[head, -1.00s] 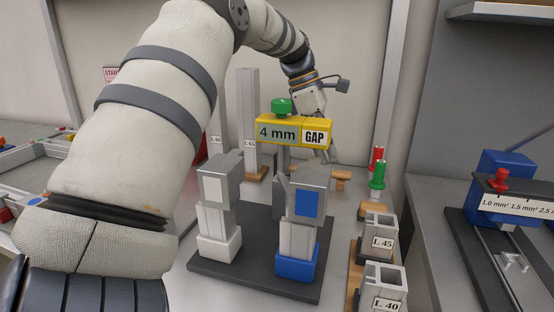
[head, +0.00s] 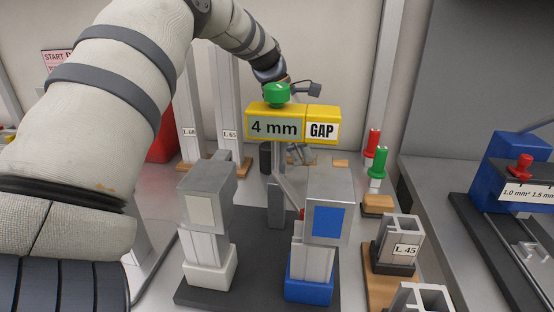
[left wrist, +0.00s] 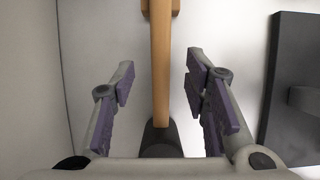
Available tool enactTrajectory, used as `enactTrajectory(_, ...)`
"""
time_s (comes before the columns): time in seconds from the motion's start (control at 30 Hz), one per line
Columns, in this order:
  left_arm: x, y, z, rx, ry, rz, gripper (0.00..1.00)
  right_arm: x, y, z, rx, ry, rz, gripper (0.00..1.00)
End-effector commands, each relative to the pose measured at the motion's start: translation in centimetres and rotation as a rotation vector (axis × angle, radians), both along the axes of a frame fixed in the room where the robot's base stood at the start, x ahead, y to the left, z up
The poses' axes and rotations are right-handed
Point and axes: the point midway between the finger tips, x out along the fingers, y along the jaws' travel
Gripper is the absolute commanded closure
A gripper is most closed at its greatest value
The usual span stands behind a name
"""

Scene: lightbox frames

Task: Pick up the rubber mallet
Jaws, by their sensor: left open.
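The rubber mallet shows in the left wrist view as a long wooden handle (left wrist: 161,72) running up the picture, with a dark head (left wrist: 160,139) low between the finger bases. My left gripper (left wrist: 159,75) is open. Its two purple-padded fingers stand on either side of the handle, with a gap on both sides. In the head view my left gripper (head: 300,153) is low behind the yellow gap sign, which hides much of it. A dark block (head: 265,158) beside it may be the mallet head; I cannot tell. My right gripper is out of view.
The yellow "4 mm GAP" sign (head: 292,123) with a green knob stands before my left gripper. Two grey clamp posts rise from a dark plate (head: 258,292). Tall L 60 and L 65 profiles stand at left. Red and green pegs (head: 378,163) and an L 45 profile (head: 401,250) stand at right.

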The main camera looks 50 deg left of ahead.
Motion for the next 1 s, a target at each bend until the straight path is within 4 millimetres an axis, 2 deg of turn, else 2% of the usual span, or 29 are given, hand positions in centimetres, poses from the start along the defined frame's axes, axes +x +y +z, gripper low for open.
enactTrajectory(0.1,0.5,-1.0,-2.3,-0.003,0.005,0.000,0.58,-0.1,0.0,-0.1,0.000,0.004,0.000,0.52)
enactTrajectory(0.2,0.9,-1.4,-3.6,-0.001,0.003,0.000,0.58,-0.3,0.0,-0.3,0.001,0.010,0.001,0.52)
enactTrajectory(0.43,1.1,-1.5,-3.9,0.000,-0.001,0.000,0.58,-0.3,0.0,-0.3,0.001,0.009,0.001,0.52)
enactTrajectory(0.47,1.1,-1.5,-3.9,0.000,-0.001,0.000,0.61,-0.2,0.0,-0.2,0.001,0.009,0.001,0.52)
enactTrajectory(0.63,1.1,-1.4,-3.8,0.000,-0.001,0.000,0.99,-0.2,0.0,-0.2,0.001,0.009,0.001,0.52)
enactTrajectory(1.0,1.1,-1.4,-3.3,0.002,-0.003,-0.001,1.00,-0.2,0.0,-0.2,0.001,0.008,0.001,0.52)
